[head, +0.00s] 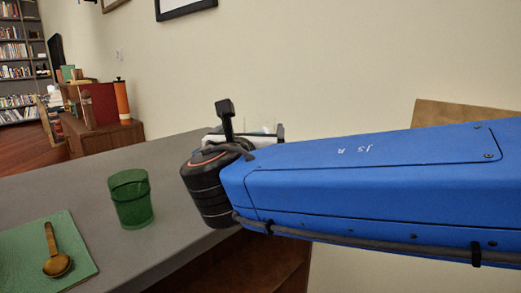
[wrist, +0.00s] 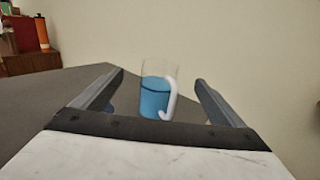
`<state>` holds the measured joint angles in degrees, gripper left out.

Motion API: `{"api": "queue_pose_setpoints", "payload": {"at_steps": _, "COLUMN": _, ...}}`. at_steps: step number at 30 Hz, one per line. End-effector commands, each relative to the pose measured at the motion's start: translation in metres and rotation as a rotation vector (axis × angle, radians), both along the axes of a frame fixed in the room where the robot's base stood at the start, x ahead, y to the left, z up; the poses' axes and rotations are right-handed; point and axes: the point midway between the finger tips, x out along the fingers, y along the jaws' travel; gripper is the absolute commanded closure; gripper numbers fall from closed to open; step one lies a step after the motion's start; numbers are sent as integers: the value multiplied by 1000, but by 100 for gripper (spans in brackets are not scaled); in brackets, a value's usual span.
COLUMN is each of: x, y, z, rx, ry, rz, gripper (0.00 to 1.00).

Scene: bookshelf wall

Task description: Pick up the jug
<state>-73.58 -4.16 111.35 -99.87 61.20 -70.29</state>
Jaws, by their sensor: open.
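The jug (wrist: 154,98) is clear, with blue liquid in its lower part and a white handle on its right side. In the wrist view it stands upright on the grey table (wrist: 60,92), ahead of my gripper (wrist: 159,80) and between the lines of its two fingers. The fingers are spread wide, with nothing held. In the head view my blue arm reaches in from the right and hides most of the jug; only a faint clear part (head: 268,128) shows behind the wrist.
A green glass (head: 131,200) stands on the table left of my wrist. A wooden spoon (head: 57,262) lies on a green mat (head: 22,262) at the front left. A wooden cabinet (head: 105,138) with an orange bottle (head: 122,100) stands beyond the table. A plain wall is behind.

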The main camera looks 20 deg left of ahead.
Motion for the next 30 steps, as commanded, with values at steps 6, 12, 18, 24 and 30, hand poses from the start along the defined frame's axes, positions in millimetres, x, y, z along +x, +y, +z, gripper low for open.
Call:
{"api": "queue_pose_setpoints", "payload": {"at_steps": 6, "x": 40, "y": 8, "z": -1, "rx": -1, "ry": 1, "rz": -4, "gripper": 8}}
{"api": "queue_pose_setpoints", "payload": {"at_steps": 12, "x": 69, "y": 16, "z": -1, "rx": -1, "ry": 1, "rz": -2, "gripper": 8}}
{"api": "queue_pose_setpoints", "payload": {"at_steps": 18, "x": 80, "y": 19, "z": -1, "rx": 1, "ry": 1, "rz": 0, "gripper": 8}}
{"api": "queue_pose_setpoints", "payload": {"at_steps": 24, "x": 92, "y": 21, "z": -3, "rx": 0, "ry": 2, "rz": -2, "gripper": 8}}
{"api": "queue_pose_setpoints", "payload": {"at_steps": 30, "x": 119, "y": 26, "z": -7, "rx": 0, "ry": 1, "rz": -3, "gripper": 8}}
